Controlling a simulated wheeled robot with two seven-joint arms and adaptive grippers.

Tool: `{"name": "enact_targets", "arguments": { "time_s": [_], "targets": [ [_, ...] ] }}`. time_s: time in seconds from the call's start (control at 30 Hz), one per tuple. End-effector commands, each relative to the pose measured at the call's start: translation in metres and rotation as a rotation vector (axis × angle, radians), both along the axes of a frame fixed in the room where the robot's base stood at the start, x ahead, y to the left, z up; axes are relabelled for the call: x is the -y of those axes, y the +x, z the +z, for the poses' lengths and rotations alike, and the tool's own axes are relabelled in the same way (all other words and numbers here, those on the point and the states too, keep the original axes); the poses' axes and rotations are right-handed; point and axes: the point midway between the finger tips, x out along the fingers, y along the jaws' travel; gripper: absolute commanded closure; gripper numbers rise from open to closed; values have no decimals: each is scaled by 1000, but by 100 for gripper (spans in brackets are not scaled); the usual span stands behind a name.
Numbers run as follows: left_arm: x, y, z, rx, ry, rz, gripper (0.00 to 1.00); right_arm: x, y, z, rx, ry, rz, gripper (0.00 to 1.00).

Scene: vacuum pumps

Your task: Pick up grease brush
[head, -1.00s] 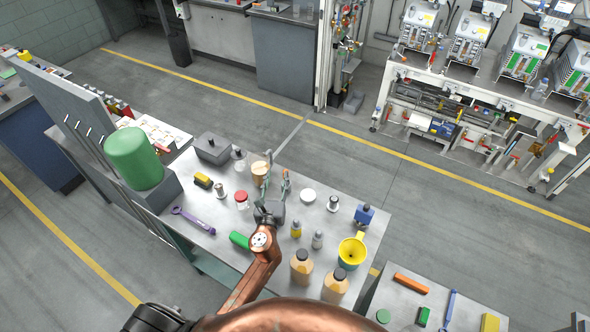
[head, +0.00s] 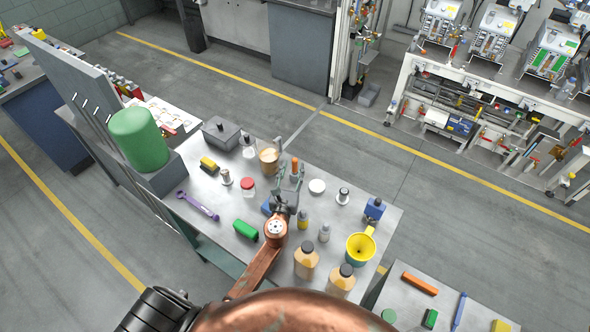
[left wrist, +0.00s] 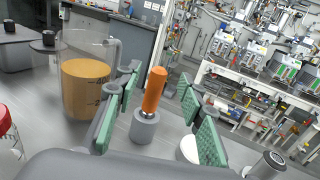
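An upright orange handle (left wrist: 154,92) stands in a small grey round base (left wrist: 145,126) in the left wrist view; it looks like the grease brush, though no bristles show. In the head view the orange handle (head: 295,163) shows just beyond my left gripper (head: 290,178). My left gripper is open, with its green-padded fingers (left wrist: 158,105) apart on either side of the handle; I see no contact. My right gripper is not in view.
Close by are a beaker of brown liquid (left wrist: 88,85), a red-lidded jar (head: 248,186), a white disc (head: 317,186) and small bottles (head: 303,220). Tan bottles (head: 306,260) and a yellow funnel (head: 360,247) stand nearer on the grey table (head: 225,235).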

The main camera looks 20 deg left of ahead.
Motion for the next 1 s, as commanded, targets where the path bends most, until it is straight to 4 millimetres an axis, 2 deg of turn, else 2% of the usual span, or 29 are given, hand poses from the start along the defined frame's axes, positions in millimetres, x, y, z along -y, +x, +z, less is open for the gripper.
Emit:
{"name": "enact_targets", "arguments": {
  "time_s": [0.1, 0.23, 0.37, 0.57, 1.0],
  "targets": [
    [-5, 21, 1, 2, 0, 0, 64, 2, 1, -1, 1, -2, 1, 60],
    [-10, 38, 0, 1, 0, 0, 64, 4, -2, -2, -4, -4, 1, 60],
    [-12, 46, 0, 0, 0, 0, 64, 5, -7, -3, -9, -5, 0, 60],
    [-13, 46, 0, 0, 0, 1, 64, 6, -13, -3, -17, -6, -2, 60],
    [-13, 46, 0, 0, 0, 1, 93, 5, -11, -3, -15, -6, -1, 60]
  ]
}}
